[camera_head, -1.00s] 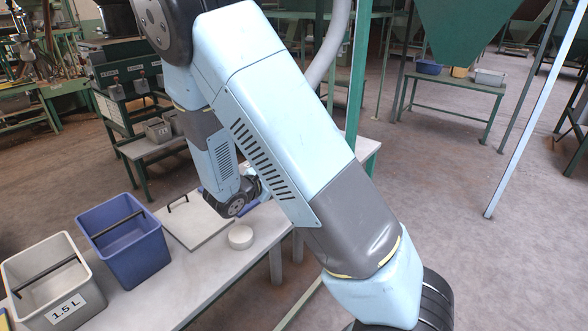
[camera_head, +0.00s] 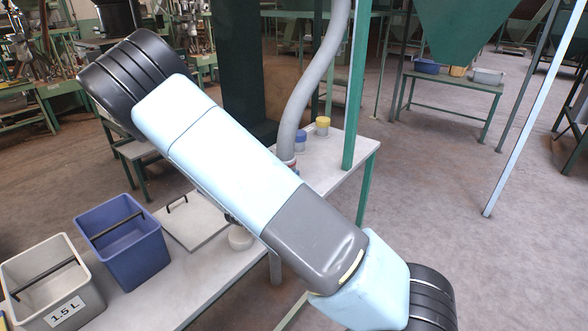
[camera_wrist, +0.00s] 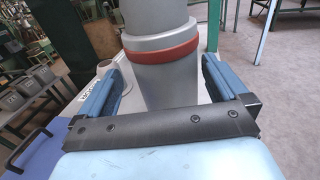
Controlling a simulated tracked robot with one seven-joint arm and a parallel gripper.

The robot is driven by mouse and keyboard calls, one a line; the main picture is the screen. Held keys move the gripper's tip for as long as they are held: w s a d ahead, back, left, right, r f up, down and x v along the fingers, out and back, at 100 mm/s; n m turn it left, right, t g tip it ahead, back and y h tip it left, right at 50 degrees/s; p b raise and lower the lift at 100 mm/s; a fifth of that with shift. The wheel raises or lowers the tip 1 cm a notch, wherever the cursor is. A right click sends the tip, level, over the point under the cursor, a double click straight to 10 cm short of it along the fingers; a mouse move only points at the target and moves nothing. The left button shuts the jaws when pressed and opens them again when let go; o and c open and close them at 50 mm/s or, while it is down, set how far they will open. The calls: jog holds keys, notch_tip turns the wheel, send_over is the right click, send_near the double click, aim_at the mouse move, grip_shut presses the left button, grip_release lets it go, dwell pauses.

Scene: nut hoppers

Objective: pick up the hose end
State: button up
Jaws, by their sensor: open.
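In the wrist view the hose end (camera_wrist: 158,22) is a wide grey tube with a red band (camera_wrist: 160,53). My gripper (camera_wrist: 160,68) is open, with one blue finger on each side of the tube. The tube stands between the fingers, and slim gaps seem to show on both sides. Its lowest part is hidden behind the gripper's dark palm. In the head view my arm hides the gripper.
On the table (camera_head: 222,262) stand a blue bin (camera_head: 140,262), a grey bin (camera_head: 62,311) labelled 1.5 L, and a flat white lid (camera_head: 190,222). A blue-capped jar (camera_head: 300,141) and a yellow-capped jar (camera_head: 322,127) stand behind. A green post (camera_head: 355,90) rises right of the hose.

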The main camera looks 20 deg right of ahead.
jog(key=x, duration=0.4)
jog(key=shift+w+d, duration=0.1)
jog(key=shift+d, duration=0.3)
jog(key=c, duration=1.1)
jog(key=shift+r, duration=0.1)
